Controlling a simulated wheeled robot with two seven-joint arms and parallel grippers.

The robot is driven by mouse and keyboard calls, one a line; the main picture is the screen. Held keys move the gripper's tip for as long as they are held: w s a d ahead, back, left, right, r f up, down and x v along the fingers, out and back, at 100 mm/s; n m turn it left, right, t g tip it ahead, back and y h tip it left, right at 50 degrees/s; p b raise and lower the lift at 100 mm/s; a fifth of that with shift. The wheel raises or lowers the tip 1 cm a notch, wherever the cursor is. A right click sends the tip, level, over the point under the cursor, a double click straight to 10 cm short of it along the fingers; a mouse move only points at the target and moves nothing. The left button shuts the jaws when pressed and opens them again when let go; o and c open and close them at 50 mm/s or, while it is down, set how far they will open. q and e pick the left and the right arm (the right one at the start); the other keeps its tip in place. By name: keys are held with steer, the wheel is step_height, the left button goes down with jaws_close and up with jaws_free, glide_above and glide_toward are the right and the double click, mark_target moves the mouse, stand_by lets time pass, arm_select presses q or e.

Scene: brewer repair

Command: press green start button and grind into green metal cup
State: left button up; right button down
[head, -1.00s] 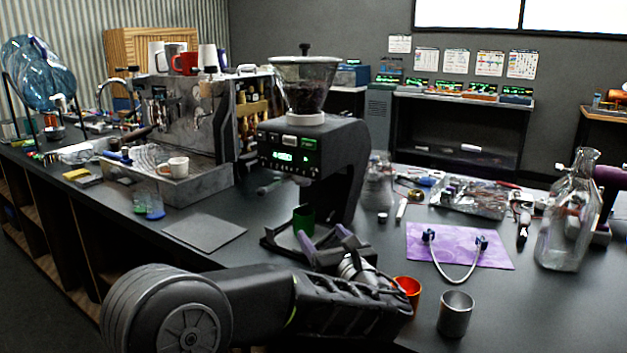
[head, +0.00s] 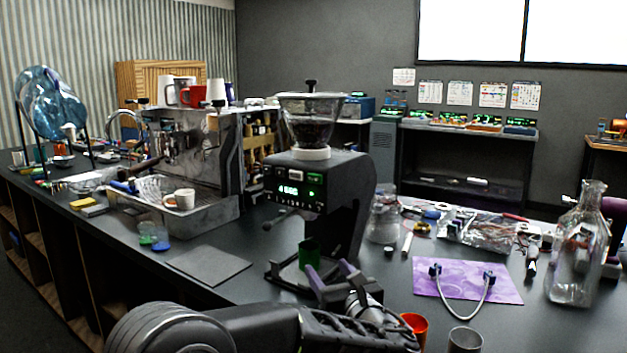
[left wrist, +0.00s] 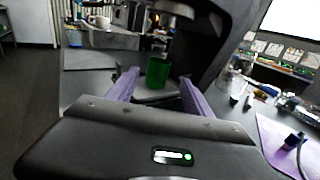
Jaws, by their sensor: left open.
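The black coffee grinder (head: 345,185) stands on the counter with a clear hopper of beans (head: 308,122) on top. Its front panel shows a lit green display and a green button (head: 314,194). The green metal cup (head: 309,253) stands upright on the grinder's base under the spout; it also shows in the left wrist view (left wrist: 158,72). My left gripper (head: 329,272) is open and empty, its purple fingers pointing at the cup from the front. In the left wrist view the left gripper (left wrist: 155,88) has the cup between and beyond its fingertips, apart from them. My right gripper is out of view.
An orange cup (head: 414,328) and a grey metal cup (head: 465,341) stand near the front edge, right of my left arm. A purple mat (head: 466,282) with a tube, and a glass flask (head: 577,250), are to the right. An espresso machine (head: 190,160) stands left. A flat dark mat (head: 208,264) lies left of the grinder.

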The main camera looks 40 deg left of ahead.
arm_select(q)
jaws_close()
stand_by(0.4)
stand_by(1.0)
